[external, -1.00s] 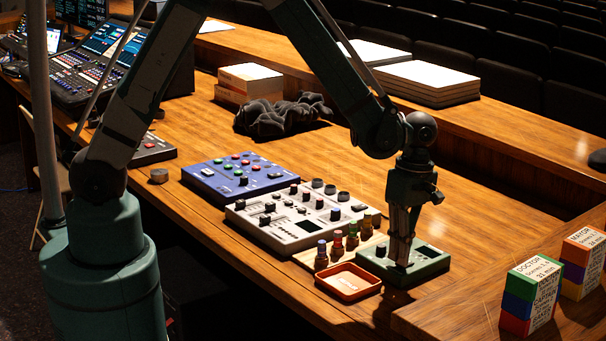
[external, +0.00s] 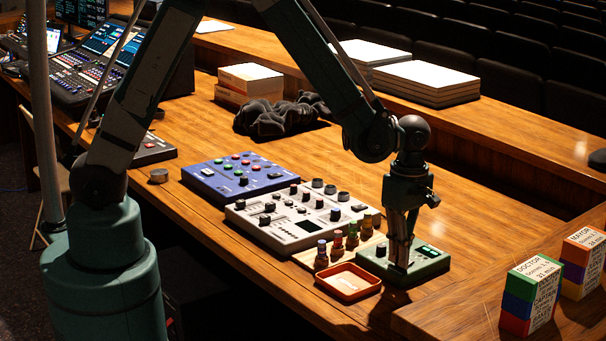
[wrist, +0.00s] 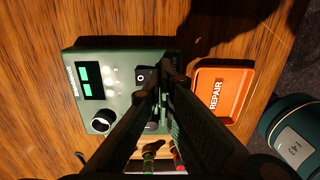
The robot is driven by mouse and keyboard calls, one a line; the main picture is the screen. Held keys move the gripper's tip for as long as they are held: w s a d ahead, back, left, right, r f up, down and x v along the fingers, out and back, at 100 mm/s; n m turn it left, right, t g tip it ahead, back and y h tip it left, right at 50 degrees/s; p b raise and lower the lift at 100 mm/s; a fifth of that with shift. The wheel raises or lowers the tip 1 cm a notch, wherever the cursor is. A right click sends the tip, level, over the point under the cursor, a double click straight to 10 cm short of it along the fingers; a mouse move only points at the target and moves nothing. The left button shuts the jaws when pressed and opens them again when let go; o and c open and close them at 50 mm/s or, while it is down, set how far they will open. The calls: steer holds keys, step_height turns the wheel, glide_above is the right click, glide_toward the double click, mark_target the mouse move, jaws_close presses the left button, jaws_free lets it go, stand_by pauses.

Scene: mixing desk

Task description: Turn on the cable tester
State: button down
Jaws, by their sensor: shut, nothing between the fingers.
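The cable tester (external: 432,267) is a green box at the front right of the desk. In the wrist view the tester (wrist: 120,61) shows a display (wrist: 88,80) with lit green blocks, a black and white knob (wrist: 102,121) and a black rocker switch (wrist: 141,77) marked O. My gripper (external: 401,268) is shut and points down at the near part of the tester. In the wrist view my gripper (wrist: 165,72) is beside the switch and hides part of the tester. I cannot tell whether the fingertips touch it.
An orange REPAIR tray (external: 322,283) lies close beside the tester. Several small coloured-top connectors (external: 352,238) stand on a wooden strip to its left. A white mixer (external: 290,232) and a blue panel (external: 225,184) lie beyond. Labelled colour blocks (external: 530,290) stand at right.

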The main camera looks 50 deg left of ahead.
steer(key=shift+w+r, duration=0.2)
steer(key=shift+w, duration=0.35)
steer(key=shift+r, duration=0.1)
step_height(320, 180, up, 14)
steer(key=s+p, duration=0.1)
steer(key=p, duration=0.1)
steer(key=shift+s, duration=0.35)
stand_by(0.5)
stand_by(0.4)
